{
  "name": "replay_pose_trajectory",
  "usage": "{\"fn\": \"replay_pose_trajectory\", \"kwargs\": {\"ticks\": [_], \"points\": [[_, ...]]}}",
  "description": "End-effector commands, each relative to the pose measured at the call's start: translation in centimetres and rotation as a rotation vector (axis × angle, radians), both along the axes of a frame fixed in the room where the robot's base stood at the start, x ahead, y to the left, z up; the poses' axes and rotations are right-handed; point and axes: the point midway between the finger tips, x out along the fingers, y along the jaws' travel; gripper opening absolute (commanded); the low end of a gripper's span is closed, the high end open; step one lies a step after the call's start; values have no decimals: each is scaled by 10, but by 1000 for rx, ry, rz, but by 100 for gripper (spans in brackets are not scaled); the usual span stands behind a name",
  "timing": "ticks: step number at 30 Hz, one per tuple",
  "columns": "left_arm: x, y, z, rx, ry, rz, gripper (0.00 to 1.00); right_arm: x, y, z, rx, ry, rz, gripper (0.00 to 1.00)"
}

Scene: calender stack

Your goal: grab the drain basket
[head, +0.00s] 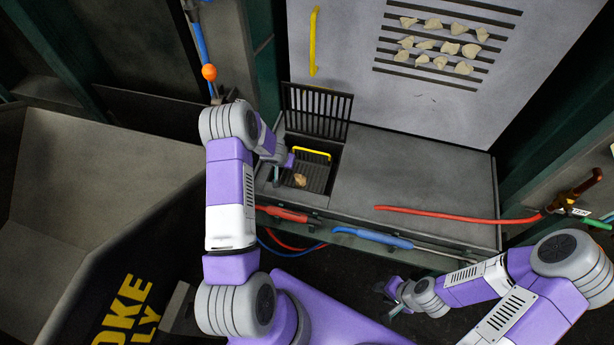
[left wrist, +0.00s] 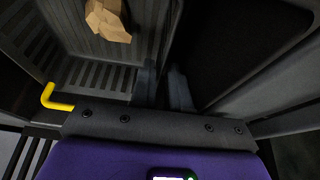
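The drain basket (head: 318,172) is a dark slatted basket with a yellow handle (head: 312,154), set in a recess of the grey counter. A tan lump (head: 300,180) lies in it. My left gripper (head: 286,164) is at the left edge of the basket, low in the recess. In the left wrist view, the two dark fingers (left wrist: 163,90) stand apart near the basket's side wall. The yellow handle (left wrist: 56,100) is off to their left, and the tan lump (left wrist: 108,20) is beyond. My right gripper (head: 386,299) is open and empty, below the counter front.
A dark grate (head: 316,110) stands upright behind the recess. A red wand (head: 450,216) lies on the counter (head: 415,180); red and blue handles (head: 372,236) hang along its front. A slotted panel (head: 440,45) with several pale lumps rises behind. A large bin (head: 90,190) is at left.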

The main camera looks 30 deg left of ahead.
Motion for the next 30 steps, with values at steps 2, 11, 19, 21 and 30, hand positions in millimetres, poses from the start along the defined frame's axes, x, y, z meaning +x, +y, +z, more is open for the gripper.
{"fn": "replay_pose_trajectory", "kwargs": {"ticks": [2, 11, 19, 21, 30], "points": [[0, 0, 1, 0, 0, 0, 16, 0, 0, 0, 0, 0, 0, 38], [0, 0, 1, 0, 0, 0, 0, 0, 0, 0, 0, 0, 0, 38], [0, 0, 1, 0, 0, 0, 0, 0, 0, 0, 0, 0, 0, 38], [0, 0, 1, 0, 0, 0, 0, 0, 0, 0, 0, 0, 0, 38], [0, 0, 1, 0, 0, 0, 0, 0, 0, 0, 0, 0, 0, 38]]}}
